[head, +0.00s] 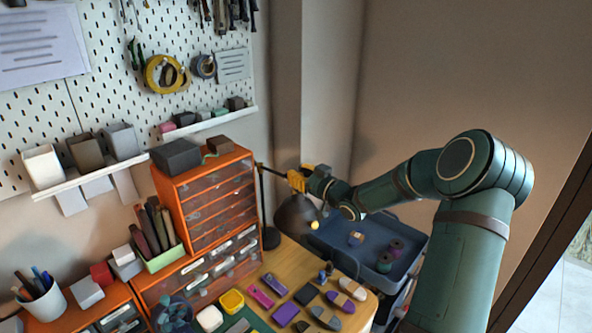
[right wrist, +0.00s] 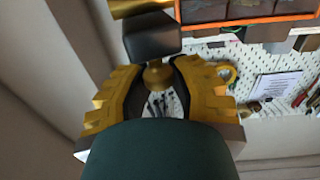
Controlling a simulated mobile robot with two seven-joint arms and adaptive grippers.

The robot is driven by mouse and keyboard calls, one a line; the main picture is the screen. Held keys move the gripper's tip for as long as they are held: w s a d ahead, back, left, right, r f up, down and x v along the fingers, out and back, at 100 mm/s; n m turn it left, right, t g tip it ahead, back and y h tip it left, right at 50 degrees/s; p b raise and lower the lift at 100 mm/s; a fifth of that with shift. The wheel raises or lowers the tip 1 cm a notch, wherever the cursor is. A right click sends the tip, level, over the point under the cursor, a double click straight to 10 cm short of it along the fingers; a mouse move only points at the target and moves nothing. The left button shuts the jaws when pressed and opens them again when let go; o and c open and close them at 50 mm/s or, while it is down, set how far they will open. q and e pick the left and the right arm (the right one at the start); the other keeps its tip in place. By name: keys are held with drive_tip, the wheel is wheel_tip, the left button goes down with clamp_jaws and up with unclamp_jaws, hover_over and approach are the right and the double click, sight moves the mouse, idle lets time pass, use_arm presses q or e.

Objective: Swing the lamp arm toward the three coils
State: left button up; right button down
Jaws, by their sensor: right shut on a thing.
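The desk lamp has a dark shade (head: 297,214) with a lit bulb at its lower right, and a thin black post (head: 262,200) on a round base (head: 271,238). My right gripper (head: 298,180), with yellow fingers, is shut on the lamp arm just above the shade. In the right wrist view, a brass-coloured piece (right wrist: 156,76) sits between the fingers, below a dark block-like part (right wrist: 152,36). My left gripper is out of view.
The blue bin (head: 335,254) stands beyond the wooden table (head: 292,255), which holds several small coloured items. An orange drawer cabinet (head: 172,200) stands left of the lamp. A pegboard (head: 110,60) with tools is behind. A bare wall rises behind the bin.

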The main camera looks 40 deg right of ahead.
drive_tip(key=shift+d+f, duration=0.1)
drive_tip(key=c, duration=0.8)
unclamp_jaws()
drive_tip(key=shift+s, duration=0.1)
drive_tip(key=s, duration=1.2)
drive_tip(key=shift+d, duration=0.2)
